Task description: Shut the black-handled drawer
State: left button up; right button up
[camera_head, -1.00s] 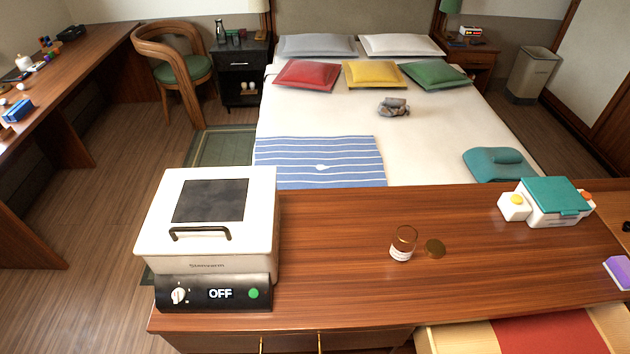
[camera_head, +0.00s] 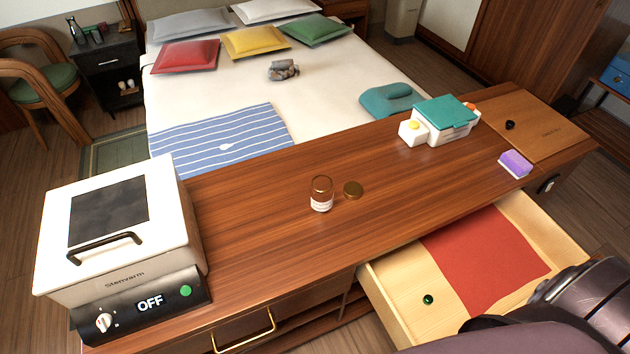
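An open wooden drawer (camera_head: 398,302) juts out from the counter at the lower right. It holds a red liner (camera_head: 485,262) and a small green round object (camera_head: 428,299). Its front and any handle are hidden or out of the frame. A small black handle-like fitting (camera_head: 547,185) shows on the counter's front face, right of the open drawer. Dark links of my arm cover the lower right corner, over the drawer's near right part. Neither of my grippers shows.
A brass-handled drawer (camera_head: 245,332) is shut at the left of the counter.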

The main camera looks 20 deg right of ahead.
aim_at(396, 282)
jog(key=z, duration=0.45)
jog(key=k+l+z, duration=0.1)
jog(key=z, duration=0.85)
jog(key=l+z, duration=0.1)
jog(key=z, duration=0.4)
jog(key=l+z, duration=0.1)
jog(key=z, duration=0.35)
